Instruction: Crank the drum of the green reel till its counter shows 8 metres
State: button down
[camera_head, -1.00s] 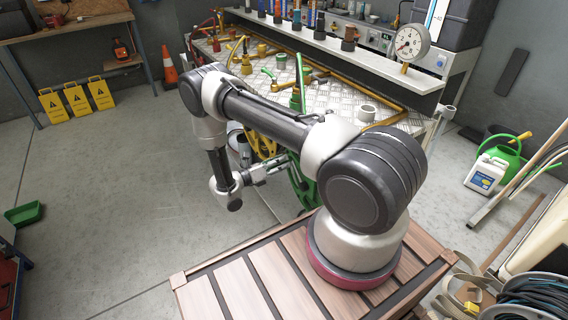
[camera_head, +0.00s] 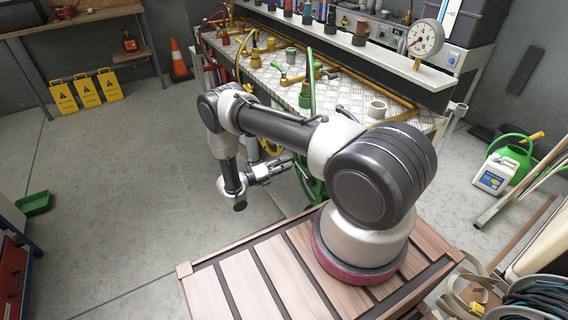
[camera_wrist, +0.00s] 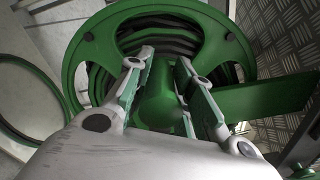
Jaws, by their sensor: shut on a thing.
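The green reel (camera_wrist: 222,32) fills the upper middle of the wrist view, with a round green flange and dark hose coiled inside. In the head view the green reel (camera_head: 312,182) is partly hidden behind my arm, below the bench's front edge. My gripper (camera_wrist: 165,75) is shut on a green crank handle (camera_wrist: 160,98) in front of the drum, one finger on either side. In the head view my gripper (camera_head: 279,166) is small, at the reel's left side. The counter's reading cannot be made out in either view.
A metal-topped bench (camera_head: 345,98) with brass and green fittings stands behind the reel. A green flat bar (camera_wrist: 265,96) sticks out right of the handle. A yellow reel (camera_head: 270,147) is beside the green one. Open floor (camera_head: 130,190) lies to the left.

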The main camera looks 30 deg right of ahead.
jog(key=shift+w+a+f, duration=0.1)
jog(key=shift+w+f, duration=0.1)
jog(key=shift+f, duration=0.05)
jog(key=c, duration=1.2)
grip_release()
jog(key=shift+s, duration=0.1)
jog(key=a, duration=1.2)
jog(key=shift+s, duration=0.2)
